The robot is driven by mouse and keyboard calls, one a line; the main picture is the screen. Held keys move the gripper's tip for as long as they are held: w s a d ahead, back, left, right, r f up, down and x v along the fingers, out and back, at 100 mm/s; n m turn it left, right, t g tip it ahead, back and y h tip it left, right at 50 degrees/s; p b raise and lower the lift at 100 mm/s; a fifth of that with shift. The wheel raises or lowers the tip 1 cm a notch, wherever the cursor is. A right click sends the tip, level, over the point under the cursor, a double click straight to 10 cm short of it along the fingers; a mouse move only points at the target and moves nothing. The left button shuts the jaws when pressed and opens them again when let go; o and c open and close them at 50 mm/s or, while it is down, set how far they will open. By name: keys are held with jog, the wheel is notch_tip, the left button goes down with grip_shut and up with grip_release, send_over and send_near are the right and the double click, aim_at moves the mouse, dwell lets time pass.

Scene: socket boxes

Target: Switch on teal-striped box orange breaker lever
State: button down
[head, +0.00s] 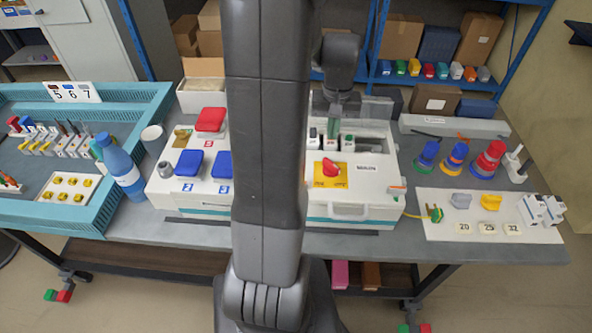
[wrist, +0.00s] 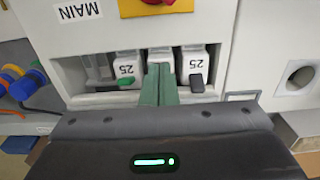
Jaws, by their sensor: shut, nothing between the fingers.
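The white teal-striped box (head: 350,212) stands right of my arm on the table, partly hidden by it. It has a red rotary switch on a yellow plate (head: 330,172) and a recessed row of breakers (head: 348,143). My gripper (head: 334,125) is over that row. In the wrist view my green gripper fingers (wrist: 160,70) are together and empty, in front of the row. A breaker marked 25 with a green lever (wrist: 126,83) is left of them, and one with a black lever (wrist: 196,82) is right. A breaker between is mostly covered by the fingers. I cannot make out an orange lever.
Left of it, the white box has blue and red lids (head: 210,120). A blue bottle (head: 122,170) and a teal tray (head: 100,215) are farther left. Coloured cones (head: 487,160) and a white board of parts (head: 470,232) are to the right. The recess edges are close around my fingers.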

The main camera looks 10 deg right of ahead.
jog(key=shift+f+b, duration=1)
jog(key=shift+f, duration=0.65)
jog(key=shift+w+d+r+p, duration=0.1)
jog(key=shift+w+d+p, duration=0.05)
jog(key=shift+w, duration=0.35)
jog(key=shift+w+d+p, duration=0.1)
jog(key=shift+w+p, duration=0.05)
jog(key=shift+w, duration=0.35)
jog(key=r+p, duration=0.1)
jog(key=r, duration=0.1)
jog(key=r+p, duration=0.3)
jog(key=r, duration=0.1)
jog(key=shift+s+p, duration=0.3)
